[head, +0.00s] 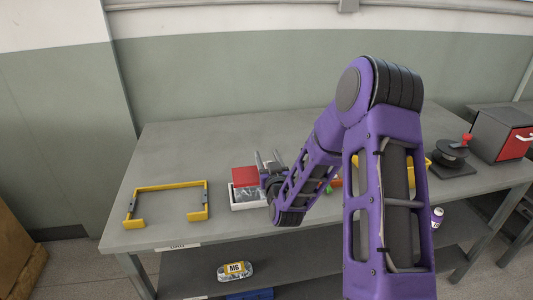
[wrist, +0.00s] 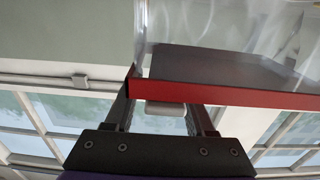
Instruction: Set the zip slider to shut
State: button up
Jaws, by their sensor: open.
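A clear pouch (wrist: 225,40) with a red strip (wrist: 235,95) along its edge fills the upper right of the wrist view. A small pale block (wrist: 165,108), which looks like the zip slider, shows at the strip's left part. My gripper (wrist: 160,106) is open, with one finger on each side of this block. I cannot tell whether the fingers touch it. In the head view my gripper (head: 268,163) is beside a red panel (head: 244,178) above a white tray (head: 250,205) with clear material in it. The slider is not distinguishable there.
A yellow frame (head: 134,206) lies on the grey table (head: 180,150) at the left. A black reel stand (head: 452,158) and a grey box with a red front (head: 503,135) stand at the right. The table's back left is clear.

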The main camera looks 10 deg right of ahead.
jog(key=shift+c, duration=0.3)
grip_shut()
dwell(1.2)
